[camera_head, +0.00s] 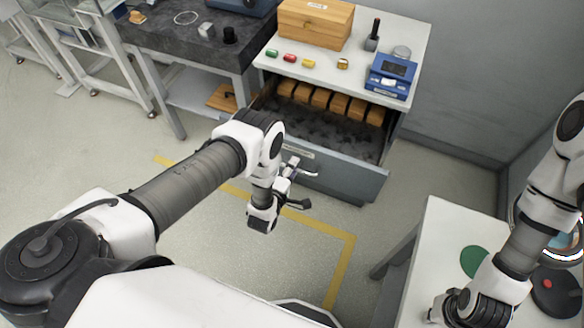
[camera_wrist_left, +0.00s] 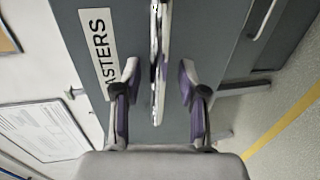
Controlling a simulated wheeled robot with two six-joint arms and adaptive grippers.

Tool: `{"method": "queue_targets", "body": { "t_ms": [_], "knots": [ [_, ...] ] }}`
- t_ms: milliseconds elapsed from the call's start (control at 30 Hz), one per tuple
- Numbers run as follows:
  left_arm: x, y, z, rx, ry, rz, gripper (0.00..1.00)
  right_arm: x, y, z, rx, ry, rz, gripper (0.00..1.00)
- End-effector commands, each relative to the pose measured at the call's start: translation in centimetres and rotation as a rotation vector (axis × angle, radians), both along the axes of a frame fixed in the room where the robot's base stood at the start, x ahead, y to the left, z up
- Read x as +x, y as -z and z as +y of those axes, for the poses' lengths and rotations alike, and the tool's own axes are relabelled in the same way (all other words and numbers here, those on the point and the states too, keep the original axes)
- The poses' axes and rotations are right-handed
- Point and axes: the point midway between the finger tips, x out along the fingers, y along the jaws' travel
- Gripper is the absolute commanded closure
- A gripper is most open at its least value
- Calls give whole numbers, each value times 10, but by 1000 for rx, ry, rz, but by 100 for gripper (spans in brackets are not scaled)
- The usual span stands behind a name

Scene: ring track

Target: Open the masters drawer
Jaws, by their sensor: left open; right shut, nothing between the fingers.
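The masters drawer (camera_head: 352,180) is pulled out of the grey cabinet under the white top; its inside shows dark lining and a row of wooden blocks at the back. Its label (camera_wrist_left: 98,50) reads "ASTERS" in the left wrist view, the first letter cut off. The shiny bar handle (camera_wrist_left: 157,65) runs between the fingers of my left gripper (camera_wrist_left: 158,85), which are open with a gap on each side. In the head view my left gripper (camera_head: 297,172) is at the drawer front. My right gripper (camera_head: 438,314) is shut and empty, low over the white table at right.
On the cabinet top stand a wooden box (camera_head: 315,22), a blue instrument (camera_head: 391,76) and small coloured pieces. A dark stone-topped table (camera_head: 180,45) is at left. The white table (camera_head: 440,225) at lower right holds a green disc (camera_head: 473,262). Floor before the drawer is clear.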

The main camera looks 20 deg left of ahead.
Motion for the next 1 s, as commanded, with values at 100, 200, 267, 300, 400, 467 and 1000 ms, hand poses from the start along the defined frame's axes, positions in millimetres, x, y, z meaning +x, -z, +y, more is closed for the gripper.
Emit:
{"method": "queue_targets", "body": {
  "t_ms": [100,200,267,300,400,467,1000],
  "knots": [
    [0,0,0,0,-1,-1,59,0,0,0,0,0,0,100],
    [-1,-1,1,0,-2,-1,59,0,0,0,0,0,0,100],
    [-6,-2,1,0,-2,-1,59,0,0,0,0,0,0,100],
    [-11,-2,1,0,-2,1,59,0,0,0,0,0,0,100],
    [-31,-6,2,1,-2,3,59,0,0,0,0,0,0,100],
    [-47,-9,2,1,-1,5,59,0,0,0,0,0,0,100],
    [-117,-25,4,0,0,0,59,0,0,0,0,0,0,100]
  ]
}}
